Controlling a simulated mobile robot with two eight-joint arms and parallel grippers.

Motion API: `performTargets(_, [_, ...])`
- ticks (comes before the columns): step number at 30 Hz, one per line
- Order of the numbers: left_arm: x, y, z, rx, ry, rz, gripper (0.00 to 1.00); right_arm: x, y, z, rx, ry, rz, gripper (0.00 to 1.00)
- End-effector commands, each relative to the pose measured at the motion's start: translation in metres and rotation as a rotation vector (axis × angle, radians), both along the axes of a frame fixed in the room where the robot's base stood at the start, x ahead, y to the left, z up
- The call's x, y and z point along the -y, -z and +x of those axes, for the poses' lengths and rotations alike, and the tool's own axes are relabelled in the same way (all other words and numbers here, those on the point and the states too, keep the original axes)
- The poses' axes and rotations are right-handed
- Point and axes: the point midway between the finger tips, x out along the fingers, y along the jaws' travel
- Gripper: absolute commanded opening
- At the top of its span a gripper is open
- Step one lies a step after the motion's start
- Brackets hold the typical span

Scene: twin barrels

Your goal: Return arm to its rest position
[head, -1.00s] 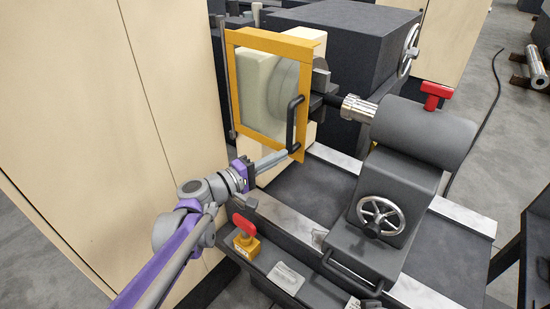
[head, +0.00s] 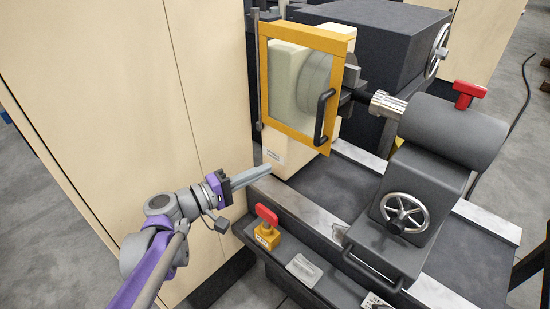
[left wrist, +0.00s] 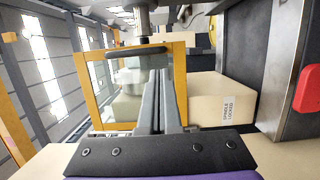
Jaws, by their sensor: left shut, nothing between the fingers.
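My left gripper (head: 268,169) is in the head view, its arm coming in from the lower left. Its long grey fingers are shut and empty, and they point right, below the yellow-framed guard door (head: 262,85). They are apart from the door's black handle (head: 325,116). In the left wrist view the fingers (left wrist: 158,75) lie together, and the door's yellow frame (left wrist: 93,100) and black handle (left wrist: 136,51) show beyond them. My right gripper is in neither view.
The lathe's tailstock (head: 450,130) with its handwheel (head: 404,212) stands at the right. A red-handled switch on a yellow box (head: 267,236) sits on the front ledge below my left gripper. A tall beige cabinet wall (head: 120,70) is close behind my left arm.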

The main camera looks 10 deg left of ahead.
Motion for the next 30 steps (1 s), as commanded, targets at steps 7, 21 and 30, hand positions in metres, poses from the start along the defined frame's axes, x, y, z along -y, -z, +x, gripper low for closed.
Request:
performTargets(7, [0.003, 0.006, -0.009, -0.014, 0.010, 0.040, 0.00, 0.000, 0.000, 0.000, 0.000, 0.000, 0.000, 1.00])
performTargets(21, [-0.010, 0.157, -0.163, -0.196, 0.147, 0.997, 0.00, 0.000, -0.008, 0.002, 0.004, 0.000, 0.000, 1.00])
performTargets(30, [-0.077, 0.196, -0.218, -0.180, 0.168, 1.494, 0.00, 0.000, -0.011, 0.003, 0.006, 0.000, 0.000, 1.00])
